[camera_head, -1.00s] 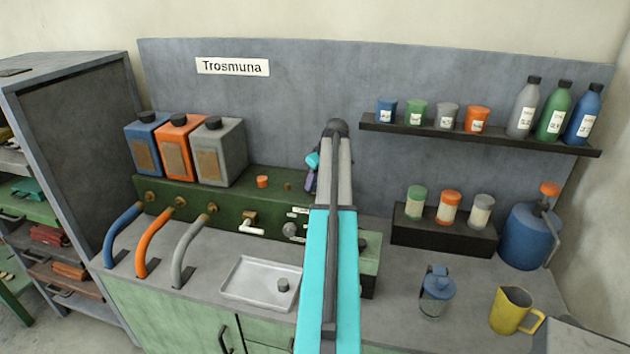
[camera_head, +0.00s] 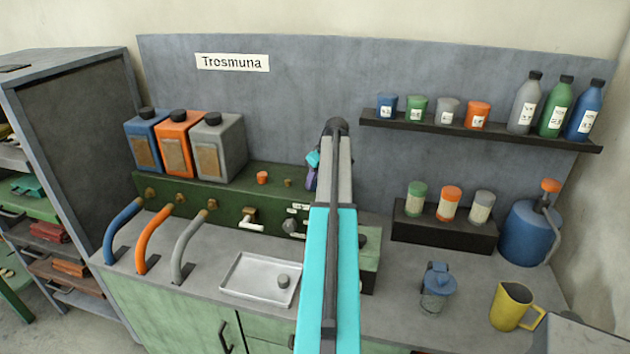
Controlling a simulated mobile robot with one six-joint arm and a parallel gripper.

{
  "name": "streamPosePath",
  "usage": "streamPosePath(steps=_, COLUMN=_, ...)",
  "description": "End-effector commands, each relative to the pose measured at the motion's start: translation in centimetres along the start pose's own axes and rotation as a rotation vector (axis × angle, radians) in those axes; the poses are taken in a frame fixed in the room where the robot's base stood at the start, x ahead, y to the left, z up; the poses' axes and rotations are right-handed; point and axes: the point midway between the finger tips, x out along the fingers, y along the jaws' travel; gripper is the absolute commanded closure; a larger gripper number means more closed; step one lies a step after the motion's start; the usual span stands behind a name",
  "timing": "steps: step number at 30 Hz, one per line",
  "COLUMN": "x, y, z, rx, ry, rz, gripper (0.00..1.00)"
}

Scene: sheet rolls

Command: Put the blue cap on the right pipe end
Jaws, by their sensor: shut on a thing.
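The green pipe block (camera_head: 225,210) stands along the back wall. An orange cap (camera_head: 262,177) sits on its top, with a small bare brass-coloured pipe end (camera_head: 288,183) to the right of it. My arm runs up the middle and hides the block's right part, so a pipe end farther right cannot be seen. Small cyan and purple parts of my wrist show just left of the arm's top, over the block's back edge. My gripper's fingers are hidden behind the arm. I cannot make out the blue cap.
A metal tray (camera_head: 243,289) with a small grey cap (camera_head: 283,281) lies on the counter. Blue, orange and grey hoses (camera_head: 150,243) stand left. A blue-lidded jar (camera_head: 437,288), yellow jug (camera_head: 511,307) and blue can (camera_head: 528,236) stand right. A shelf (camera_head: 480,133) hangs above.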

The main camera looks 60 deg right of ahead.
Motion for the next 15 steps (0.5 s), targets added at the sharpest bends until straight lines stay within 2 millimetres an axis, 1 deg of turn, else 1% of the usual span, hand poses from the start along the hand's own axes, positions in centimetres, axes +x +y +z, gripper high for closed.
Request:
streamPosePath(steps=11, x=-0.07, y=0.03, z=0.13, rx=0.000, ry=0.000, rz=0.000, gripper=0.93)
streamPosePath(steps=12, x=-0.07, y=0.03, z=0.13, rx=0.000, ry=0.000, rz=0.000, gripper=0.65)
streamPosePath(steps=15, x=-0.07, y=0.03, z=0.13, rx=0.000, ry=0.000, rz=0.000, gripper=0.50)
